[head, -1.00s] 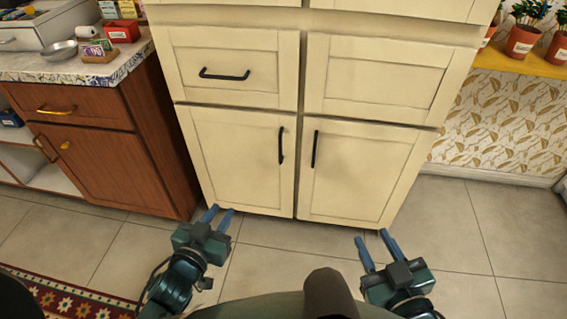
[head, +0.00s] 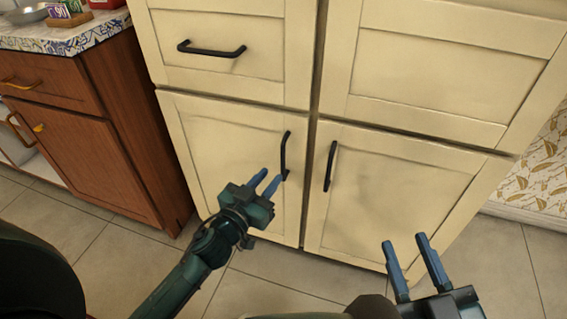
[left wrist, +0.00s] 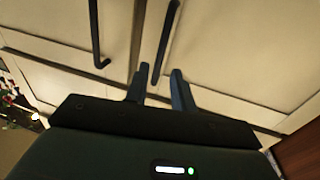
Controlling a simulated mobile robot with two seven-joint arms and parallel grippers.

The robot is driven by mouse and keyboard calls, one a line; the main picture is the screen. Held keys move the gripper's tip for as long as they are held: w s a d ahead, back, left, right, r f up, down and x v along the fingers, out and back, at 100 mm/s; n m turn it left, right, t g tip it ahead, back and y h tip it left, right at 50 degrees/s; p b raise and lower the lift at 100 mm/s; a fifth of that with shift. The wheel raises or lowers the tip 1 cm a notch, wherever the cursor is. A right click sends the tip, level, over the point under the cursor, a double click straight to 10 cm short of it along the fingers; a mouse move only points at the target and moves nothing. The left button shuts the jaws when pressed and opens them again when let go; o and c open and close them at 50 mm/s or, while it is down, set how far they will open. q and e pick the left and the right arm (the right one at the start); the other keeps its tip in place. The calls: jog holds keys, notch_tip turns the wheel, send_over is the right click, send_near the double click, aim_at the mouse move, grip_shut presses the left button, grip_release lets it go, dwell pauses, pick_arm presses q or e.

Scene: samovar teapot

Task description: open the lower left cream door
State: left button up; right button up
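The lower left cream door (head: 215,145) is closed. Its black vertical bar handle (head: 284,155) is near the door's right edge. My left gripper (head: 273,174) is open, with its fingertips by the handle's lower end in the head view. In the left wrist view, which is turned over, this handle (left wrist: 166,40) ends between or just beyond the open fingertips of the left gripper (left wrist: 157,74). I cannot tell whether they touch. My right gripper (head: 405,240) is open and empty, in front of the lower right door's lower part.
The lower right cream door (head: 390,190), with its own black handle (head: 330,166), is closed. A drawer with a black handle (head: 211,50) is above the left door. A brown cabinet (head: 85,160) stands at left. Tiled floor (head: 290,285) is clear in front.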

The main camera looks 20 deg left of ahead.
aim_at(282, 163)
pick_arm(q)
jog(key=b+x, duration=0.1)
jog(key=x, duration=0.6)
jog(key=shift+w, duration=0.15)
jog(key=shift+c, duration=0.4)
grip_shut()
